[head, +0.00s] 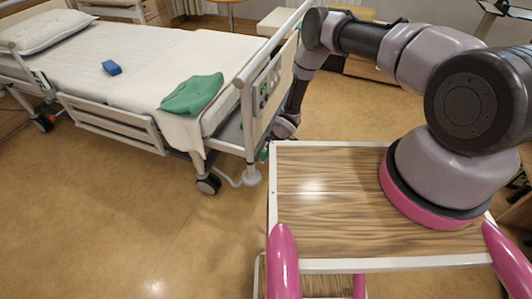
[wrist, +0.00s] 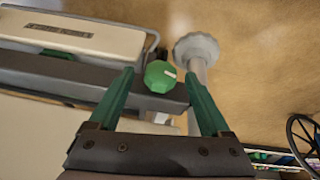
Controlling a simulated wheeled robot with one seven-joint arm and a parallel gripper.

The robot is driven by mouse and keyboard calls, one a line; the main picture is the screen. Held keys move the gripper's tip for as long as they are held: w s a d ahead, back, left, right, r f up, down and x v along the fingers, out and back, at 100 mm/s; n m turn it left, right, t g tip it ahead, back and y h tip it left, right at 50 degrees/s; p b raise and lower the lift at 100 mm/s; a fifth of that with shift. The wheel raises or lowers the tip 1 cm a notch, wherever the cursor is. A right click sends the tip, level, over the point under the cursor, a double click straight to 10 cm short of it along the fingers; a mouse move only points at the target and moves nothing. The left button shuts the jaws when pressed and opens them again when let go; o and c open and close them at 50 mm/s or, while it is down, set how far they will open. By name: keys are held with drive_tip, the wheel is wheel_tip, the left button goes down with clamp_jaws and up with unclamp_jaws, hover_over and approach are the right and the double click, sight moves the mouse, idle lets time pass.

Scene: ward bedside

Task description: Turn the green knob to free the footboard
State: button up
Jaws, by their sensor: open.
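The green knob (wrist: 160,77) shows in the wrist view, with a small white mark on its face. It sits on the dark bar (wrist: 172,97) at the bed's foot end. My gripper (wrist: 160,85) is open, with one green finger on each side of the knob in the picture. I cannot tell whether either finger touches it. In the head view the footboard (head: 265,92) stands upright at the bed's foot end.
A green cloth (head: 192,95) and a blue object (head: 111,68) lie on the bed (head: 140,60). A pale round bumper (wrist: 196,47) stands close beside the knob in the wrist view. A dark spoked wheel (wrist: 303,135) is at the right. Floor left of my base is clear.

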drive_tip(key=shift+a+f, duration=0.2)
drive_tip(key=shift+f, duration=0.4)
clamp_jaws()
drive_tip(key=shift+s+a+f+t, duration=0.15)
drive_tip(key=shift+s+t, duration=0.15)
drive_tip(key=shift+s, duration=0.15)
drive_tip(key=t+h, duration=0.1)
drive_tip(key=t, duration=0.2)
drive_tip(key=shift+n, duration=0.4)
drive_tip(key=shift+t, duration=0.3)
